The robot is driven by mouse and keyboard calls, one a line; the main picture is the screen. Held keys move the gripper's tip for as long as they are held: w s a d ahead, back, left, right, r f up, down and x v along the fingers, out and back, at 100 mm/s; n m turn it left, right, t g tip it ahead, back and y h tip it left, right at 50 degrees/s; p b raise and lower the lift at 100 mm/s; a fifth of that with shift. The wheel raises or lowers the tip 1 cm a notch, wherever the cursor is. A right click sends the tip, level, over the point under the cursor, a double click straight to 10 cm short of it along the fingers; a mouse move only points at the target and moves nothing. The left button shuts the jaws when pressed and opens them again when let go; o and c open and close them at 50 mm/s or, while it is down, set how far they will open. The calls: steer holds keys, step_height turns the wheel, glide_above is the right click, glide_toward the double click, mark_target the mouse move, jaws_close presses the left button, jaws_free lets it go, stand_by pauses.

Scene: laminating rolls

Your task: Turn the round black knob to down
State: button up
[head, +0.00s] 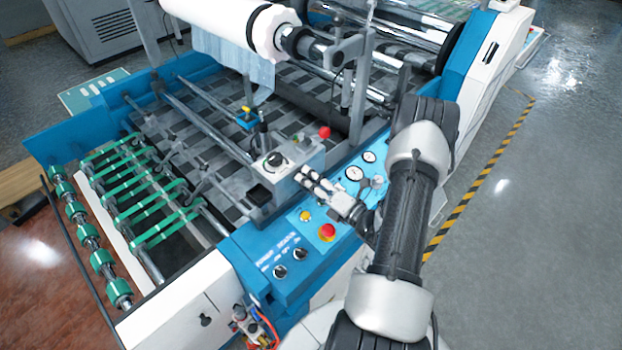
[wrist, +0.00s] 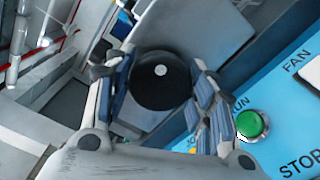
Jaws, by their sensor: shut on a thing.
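The round black knob (wrist: 160,68) faces the wrist camera, with a small white dot at its middle. It is mounted at a grey housing (wrist: 200,32). The two fingers of my gripper (wrist: 160,82) lie on its left and right sides, shut on it. In the head view my gripper (head: 306,176) reaches left to the right side of the grey box (head: 302,160) above the blue panel. The held knob is not clearly visible there, and I cannot read which way it points.
A blue panel (head: 283,258) lies below my gripper, with a red button (head: 327,232), a yellow button (head: 305,216) and two black switches. A green button (wrist: 252,124) is right of my fingers. A black dial (head: 275,160) and a red knob (head: 324,133) are close by.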

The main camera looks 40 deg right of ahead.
steer(key=m+p, duration=0.1)
steer(key=m, duration=0.4)
steer(key=shift+m+p, duration=0.3)
steer(key=m+p, duration=0.1)
steer(key=m, duration=0.4)
steer(key=m+p, duration=0.1)
steer(key=m, duration=0.5)
steer(key=shift+f, duration=0.1)
steer(key=m, duration=0.5)
steer(key=shift+p, duration=0.35)
steer(key=shift+a+f+m, duration=0.1)
steer(key=shift+m, duration=0.2)
steer(key=o, duration=1.1)
